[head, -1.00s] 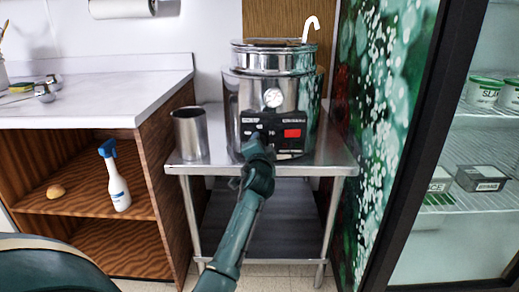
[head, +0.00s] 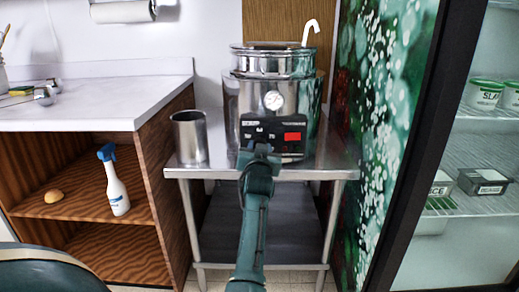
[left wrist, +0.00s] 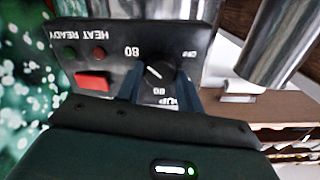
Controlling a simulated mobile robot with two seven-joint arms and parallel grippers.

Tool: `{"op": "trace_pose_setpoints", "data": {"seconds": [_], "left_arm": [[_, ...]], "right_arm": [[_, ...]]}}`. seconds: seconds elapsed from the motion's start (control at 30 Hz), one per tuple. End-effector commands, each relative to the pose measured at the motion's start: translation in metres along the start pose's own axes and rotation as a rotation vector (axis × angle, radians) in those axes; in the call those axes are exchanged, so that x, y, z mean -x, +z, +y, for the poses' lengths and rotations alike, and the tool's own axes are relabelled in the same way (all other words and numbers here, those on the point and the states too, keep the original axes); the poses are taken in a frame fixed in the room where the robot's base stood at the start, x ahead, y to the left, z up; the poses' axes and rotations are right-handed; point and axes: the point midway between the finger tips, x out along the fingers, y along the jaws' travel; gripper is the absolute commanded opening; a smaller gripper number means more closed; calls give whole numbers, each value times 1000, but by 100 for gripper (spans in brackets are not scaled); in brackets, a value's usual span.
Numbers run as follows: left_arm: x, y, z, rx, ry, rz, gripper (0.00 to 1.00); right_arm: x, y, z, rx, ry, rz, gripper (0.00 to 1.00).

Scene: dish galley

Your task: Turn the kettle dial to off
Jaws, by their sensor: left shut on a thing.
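The steel kettle (head: 290,95) stands on a metal table, with a round gauge and a black control panel (head: 292,146) on its front. My left gripper (head: 259,150) is at the lower left of that panel and hides the dial in the head view. In the left wrist view the black dial (left wrist: 156,72) sits between the two fingers of my left gripper (left wrist: 158,82), which is shut on it. The dial's white mark is slanted, with "80" at its upper left and "60" below; another marking at upper right is hard to read. My right gripper is not in view.
A steel cup (head: 190,138) stands left of the kettle on the metal table (head: 222,165). A red rectangle (head: 292,136) is on the panel, right of my gripper. A glass-doored fridge is at right; a wooden shelf with a spray bottle (head: 115,182) is at left.

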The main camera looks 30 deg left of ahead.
Motion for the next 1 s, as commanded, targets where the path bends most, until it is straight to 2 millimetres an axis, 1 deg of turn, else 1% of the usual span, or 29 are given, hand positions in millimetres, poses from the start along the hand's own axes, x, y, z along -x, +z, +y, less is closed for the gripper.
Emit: {"op": "trace_pose_setpoints", "data": {"seconds": [0.2,0.4,0.93,0.97,1.0], "left_arm": [[0,0,1,125,1,-3,14],[0,0,1,185,1,-2,14],[0,0,1,209,1,-1,14],[0,0,1,209,1,-1,37],[0,0,1,209,1,-1,40]], "right_arm": [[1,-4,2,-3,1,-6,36],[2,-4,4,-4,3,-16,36],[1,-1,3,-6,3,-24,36],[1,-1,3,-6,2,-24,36],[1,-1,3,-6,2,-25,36]]}}
